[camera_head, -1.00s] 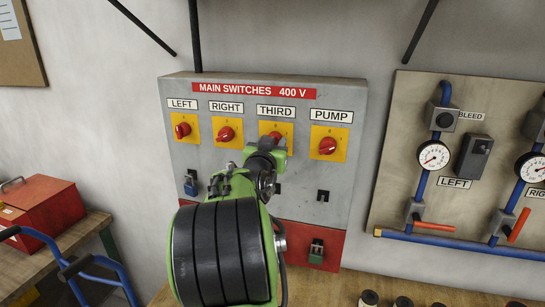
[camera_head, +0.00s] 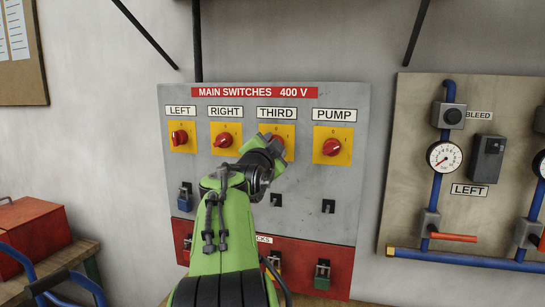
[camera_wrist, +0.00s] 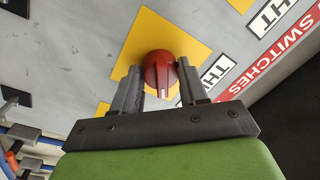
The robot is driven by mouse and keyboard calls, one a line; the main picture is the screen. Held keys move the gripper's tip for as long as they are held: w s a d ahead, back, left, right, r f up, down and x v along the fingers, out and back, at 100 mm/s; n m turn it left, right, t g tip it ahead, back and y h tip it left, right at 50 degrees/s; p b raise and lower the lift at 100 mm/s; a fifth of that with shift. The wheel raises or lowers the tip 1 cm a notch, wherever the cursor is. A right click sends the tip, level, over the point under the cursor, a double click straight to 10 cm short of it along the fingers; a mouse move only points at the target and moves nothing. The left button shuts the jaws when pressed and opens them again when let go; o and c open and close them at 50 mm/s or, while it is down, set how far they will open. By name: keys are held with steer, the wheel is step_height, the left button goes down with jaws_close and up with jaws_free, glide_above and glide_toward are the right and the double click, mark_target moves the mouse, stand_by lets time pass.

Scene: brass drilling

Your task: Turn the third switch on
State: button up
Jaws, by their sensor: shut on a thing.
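The third switch is a red rotary knob (camera_head: 277,145) on a yellow plate under the label THIRD (camera_head: 276,114). My arm reaches up to it and partly covers the plate in the head view. In the wrist view the red knob (camera_wrist: 159,72) sits between the two grey fingers of my gripper (camera_wrist: 160,84). My gripper is shut on the knob, with a finger on each side. The knob's ridge, with a pale mark, points toward my gripper in the wrist view. The knob's exact setting on the plate is hard to read.
The LEFT knob (camera_head: 179,137), RIGHT knob (camera_head: 223,140) and PUMP knob (camera_head: 332,147) stand on the same grey panel (camera_head: 340,180). A padlock (camera_head: 185,198) hangs below LEFT. A gauge board (camera_head: 405,160) is at the right, a red toolbox (camera_head: 32,236) at the left.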

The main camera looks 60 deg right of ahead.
steer(key=shift+f+m, duration=0.1)
steer(key=shift+m, duration=0.2)
stand_by(0.4)
steer(key=o, duration=1.1)
steer(key=shift+c, duration=0.2)
steer(key=b+v, duration=0.3)
steer(key=v, duration=1.2)
steer(key=shift+a+b, duration=0.35)
steer(key=shift+b, duration=0.05)
steer(key=shift+w, duration=0.1)
